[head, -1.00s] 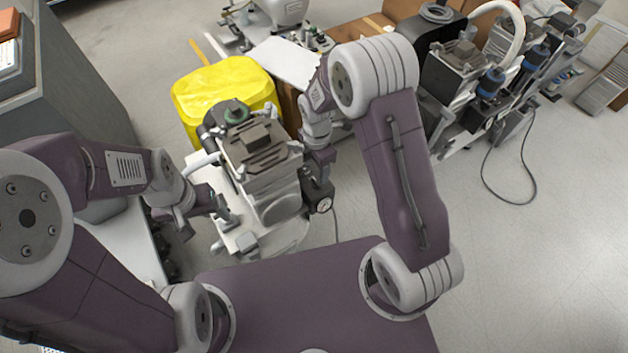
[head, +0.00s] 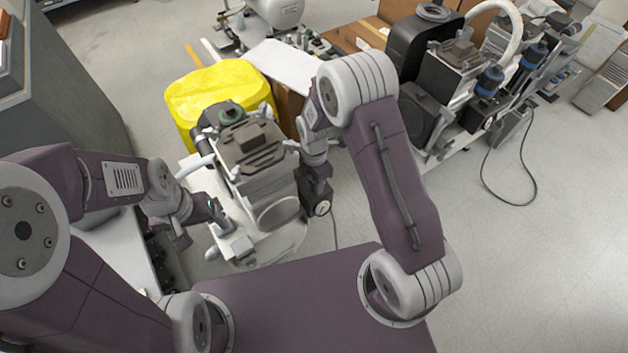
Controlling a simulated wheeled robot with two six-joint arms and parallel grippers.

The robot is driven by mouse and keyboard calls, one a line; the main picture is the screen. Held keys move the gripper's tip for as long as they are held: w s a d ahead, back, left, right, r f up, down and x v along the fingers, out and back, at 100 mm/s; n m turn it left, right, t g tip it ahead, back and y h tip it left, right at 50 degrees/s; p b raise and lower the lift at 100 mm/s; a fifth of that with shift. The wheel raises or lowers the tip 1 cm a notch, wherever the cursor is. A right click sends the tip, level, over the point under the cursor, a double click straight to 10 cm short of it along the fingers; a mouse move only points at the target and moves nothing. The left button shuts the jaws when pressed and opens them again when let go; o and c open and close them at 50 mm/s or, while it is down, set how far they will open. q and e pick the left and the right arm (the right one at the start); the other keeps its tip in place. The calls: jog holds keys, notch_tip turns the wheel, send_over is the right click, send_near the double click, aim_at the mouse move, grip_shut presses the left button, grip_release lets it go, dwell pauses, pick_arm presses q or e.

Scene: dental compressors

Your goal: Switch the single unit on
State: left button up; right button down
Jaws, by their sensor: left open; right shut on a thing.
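The single unit (head: 250,150) is a compressor with a grey ribbed head on a white base, standing in front of me. A black switch box (head: 318,206) with a small round gauge sits on its right side. My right gripper (head: 316,182) points down at the top of this box and is shut on its upper part. The fingertips are partly hidden, so the exact part held and the switch position cannot be told. My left gripper (head: 213,217) is open and empty at the unit's left side, above the white base.
A yellow-covered box (head: 215,92) stands right behind the unit. More compressors (head: 455,75) stand at the back right, with a black cable (head: 487,170) on the floor. A grey cabinet (head: 65,95) is at the left.

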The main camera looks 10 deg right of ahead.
jog(key=shift+r+m+p, duration=0.2)
jog(key=shift+m+p, duration=1.15)
jog(key=shift+m, duration=0.15)
jog(key=m+p, duration=0.3)
jog(key=m, duration=0.2)
jog(key=m+p, duration=0.2)
jog(key=m, duration=0.2)
jog(key=shift+f+m, duration=0.1)
jog(key=shift+m, duration=0.3)
jog(key=shift+f+m+p, duration=0.1)
jog(key=shift+m+p, duration=0.95)
jog(key=shift+m, duration=1.45)
jog(key=c, duration=0.9)
grip_release()
